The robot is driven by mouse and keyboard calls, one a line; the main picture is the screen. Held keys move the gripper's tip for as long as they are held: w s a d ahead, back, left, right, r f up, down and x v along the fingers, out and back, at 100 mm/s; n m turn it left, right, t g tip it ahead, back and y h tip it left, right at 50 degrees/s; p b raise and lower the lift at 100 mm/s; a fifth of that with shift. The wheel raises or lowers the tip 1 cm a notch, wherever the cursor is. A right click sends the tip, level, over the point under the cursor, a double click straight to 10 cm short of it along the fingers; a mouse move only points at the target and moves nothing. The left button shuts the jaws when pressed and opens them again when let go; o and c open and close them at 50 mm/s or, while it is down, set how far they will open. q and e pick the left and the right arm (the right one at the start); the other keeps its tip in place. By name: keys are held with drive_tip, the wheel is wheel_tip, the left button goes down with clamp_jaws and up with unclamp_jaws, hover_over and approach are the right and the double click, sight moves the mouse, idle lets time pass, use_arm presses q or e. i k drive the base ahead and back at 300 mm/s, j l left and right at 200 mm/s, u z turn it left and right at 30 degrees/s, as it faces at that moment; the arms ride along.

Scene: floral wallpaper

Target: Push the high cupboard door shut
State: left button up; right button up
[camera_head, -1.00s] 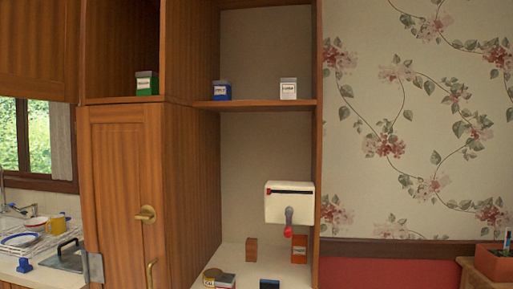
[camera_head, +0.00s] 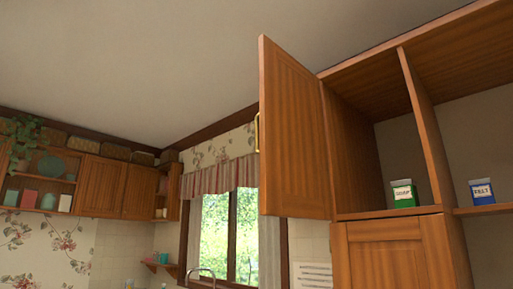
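The high cupboard door (camera_head: 293,135) is a wooden panel hinged at the left side of the high cupboard (camera_head: 352,150). It stands wide open, swung out to the left of the opening. Its brass handle (camera_head: 257,133) shows at the door's left edge. Inside the cupboard, a green and white box (camera_head: 404,194) stands on the shelf. Neither gripper shows in the head view.
A closed lower door (camera_head: 390,255) is below the high cupboard. A blue and white box (camera_head: 482,192) stands on the open shelf to the right. A curtained window (camera_head: 232,230) and wall cupboards (camera_head: 105,185) are at the left. The ceiling is above.

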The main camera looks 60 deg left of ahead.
sight(295, 178)
drive_tip(key=k+j, duration=0.1)
drive_tip(key=j, duration=0.3)
drive_tip(key=k+j, duration=0.1)
drive_tip(key=j, duration=0.3)
drive_tip(key=k+j, duration=0.1)
drive_tip(key=j, duration=0.3)
drive_tip(key=k+j, duration=0.15)
drive_tip(key=j, duration=0.25)
drive_tip(key=k+j, duration=0.1)
drive_tip(key=j, duration=0.3)
drive_tip(key=k+j, duration=0.1)
drive_tip(key=j, duration=0.3)
drive_tip(key=k+j, duration=0.1)
drive_tip(key=j, duration=0.3)
